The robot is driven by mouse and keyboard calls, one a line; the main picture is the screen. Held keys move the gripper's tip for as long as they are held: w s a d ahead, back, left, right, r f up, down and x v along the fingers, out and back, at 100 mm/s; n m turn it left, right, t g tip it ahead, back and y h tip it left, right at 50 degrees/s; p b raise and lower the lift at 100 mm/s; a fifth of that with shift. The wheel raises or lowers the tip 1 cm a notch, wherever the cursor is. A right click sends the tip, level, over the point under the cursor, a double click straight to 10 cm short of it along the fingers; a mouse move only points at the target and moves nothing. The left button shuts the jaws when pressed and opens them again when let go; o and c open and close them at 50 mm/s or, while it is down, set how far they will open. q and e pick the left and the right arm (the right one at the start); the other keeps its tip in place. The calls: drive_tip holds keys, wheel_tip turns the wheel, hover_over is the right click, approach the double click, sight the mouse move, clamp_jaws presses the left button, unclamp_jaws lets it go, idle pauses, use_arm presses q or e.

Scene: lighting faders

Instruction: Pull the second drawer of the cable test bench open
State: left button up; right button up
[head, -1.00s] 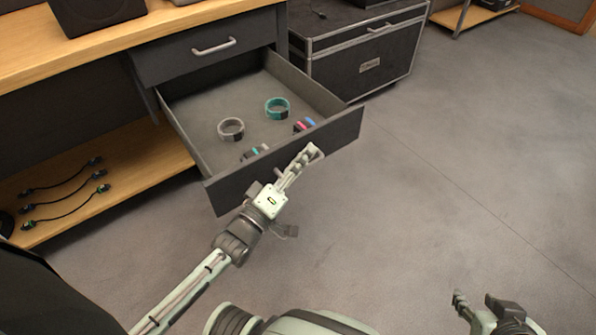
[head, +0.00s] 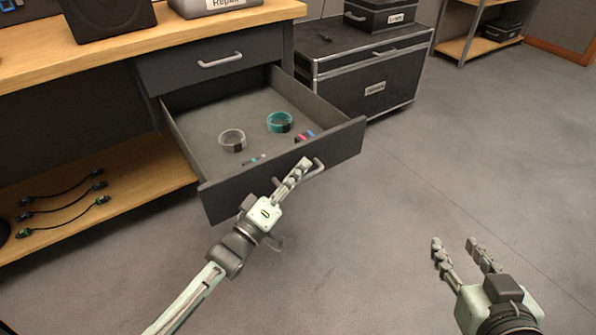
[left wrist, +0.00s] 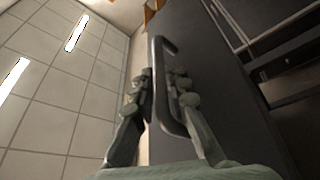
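The second drawer (head: 335,146) of the bench is pulled well out below the shut top drawer (head: 190,68). Its bar handle (head: 318,167) is on the dark front and shows large in the left wrist view (left wrist: 157,75). My left gripper (head: 306,166) is at this handle, with one finger on each side of the bar, and looks shut on it. In the left wrist view the fingers (left wrist: 160,90) lie close against the bar. My right gripper (head: 460,243) is open and empty above the floor at the lower right, away from the bench.
The drawer holds a grey band (head: 232,140), a teal band (head: 280,122) and small coloured items near its front. Cables (head: 62,205) lie on the lower wooden shelf (head: 130,175). A black case (head: 375,88) stands right of the bench. The floor (head: 420,170) in front is clear.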

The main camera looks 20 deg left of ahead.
use_arm(q)
drive_tip(key=shift+w+a+f, duration=0.3)
drive_tip(key=shift+a+f, duration=0.3)
drive_tip(key=shift+f, duration=0.2)
drive_tip(key=shift+w+d+r, duration=0.1)
drive_tip(key=shift+d, duration=0.05)
clamp_jaws()
drive_tip(key=shift+w+d+r, duration=0.1)
